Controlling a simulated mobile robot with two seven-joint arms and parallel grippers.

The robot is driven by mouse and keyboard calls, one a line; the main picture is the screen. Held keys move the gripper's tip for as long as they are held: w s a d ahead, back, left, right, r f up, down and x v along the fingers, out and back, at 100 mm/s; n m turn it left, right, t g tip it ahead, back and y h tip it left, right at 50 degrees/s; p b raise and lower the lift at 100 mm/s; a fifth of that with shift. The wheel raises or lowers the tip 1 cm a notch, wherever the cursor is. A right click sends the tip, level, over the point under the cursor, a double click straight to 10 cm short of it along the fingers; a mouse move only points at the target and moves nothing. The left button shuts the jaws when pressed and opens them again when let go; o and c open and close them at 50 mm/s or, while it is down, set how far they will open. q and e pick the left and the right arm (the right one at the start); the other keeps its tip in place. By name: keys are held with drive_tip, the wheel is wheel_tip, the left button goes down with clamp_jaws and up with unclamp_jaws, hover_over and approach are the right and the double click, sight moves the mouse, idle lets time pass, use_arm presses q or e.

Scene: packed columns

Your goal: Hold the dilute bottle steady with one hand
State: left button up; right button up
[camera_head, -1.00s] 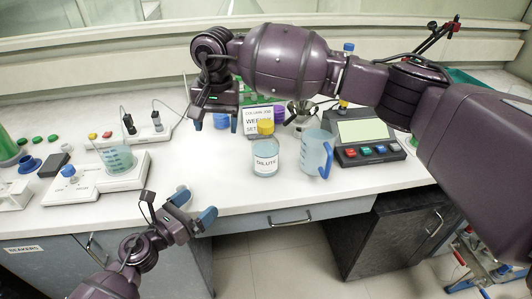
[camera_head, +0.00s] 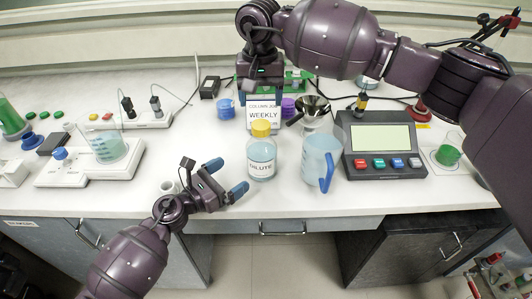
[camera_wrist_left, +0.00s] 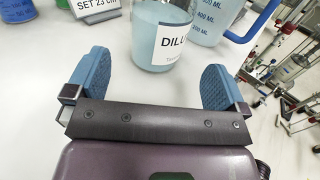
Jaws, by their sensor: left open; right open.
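The dilute bottle (camera_head: 261,158) stands upright on the white bench near its front edge, with a yellow cap and a white label. My left gripper (camera_head: 226,178) is open and empty, to the left and front of the bottle, apart from it. In the left wrist view the bottle (camera_wrist_left: 160,38) is just beyond and between the two blue fingers (camera_wrist_left: 157,82); its top is cut off. My right gripper (camera_head: 260,98) is above and behind the bottle, in front of the weekly sign; its fingertips are hard to make out.
A clear jug with a blue handle (camera_head: 321,158) stands close right of the bottle. The weekly sign (camera_head: 263,115) is behind it. A device with coloured buttons (camera_head: 383,147) is at right, a beaker on a plate (camera_head: 108,147) at left.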

sight(259, 157)
use_arm(q)
drive_tip(key=x, duration=1)
drive_tip(key=shift+c, duration=0.5)
